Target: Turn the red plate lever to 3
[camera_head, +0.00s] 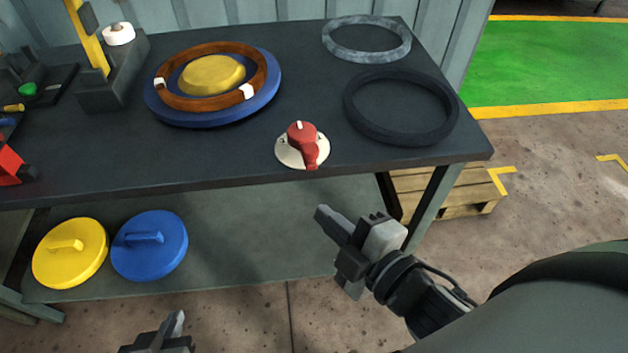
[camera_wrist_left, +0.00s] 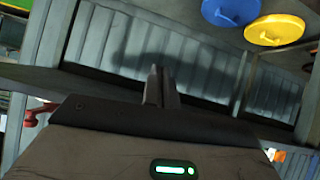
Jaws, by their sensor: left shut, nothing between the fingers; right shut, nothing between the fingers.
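The red plate lever (camera_head: 304,138) sits on a round white dial plate (camera_head: 287,154) near the table's front edge. Its red handle points toward the front edge, slightly right; a white mark shows at its far end. The dial markings are too small to read surely. My right gripper (camera_head: 322,215) is shut and empty, in front of and below the table edge, apart from the lever. My left gripper (camera_head: 175,320) is shut and empty at the bottom of the head view, well away from the lever. Its closed fingers show in the left wrist view (camera_wrist_left: 161,72).
On the dark table (camera_head: 225,155) are a brown ring (camera_head: 203,104) on a blue disc (camera_head: 263,108), a black ring (camera_head: 440,133) and a grey ring (camera_head: 333,50). Yellow (camera_head: 72,265) and blue (camera_head: 155,262) lids lie on the lower shelf. A wooden pallet (camera_head: 455,195) stands right.

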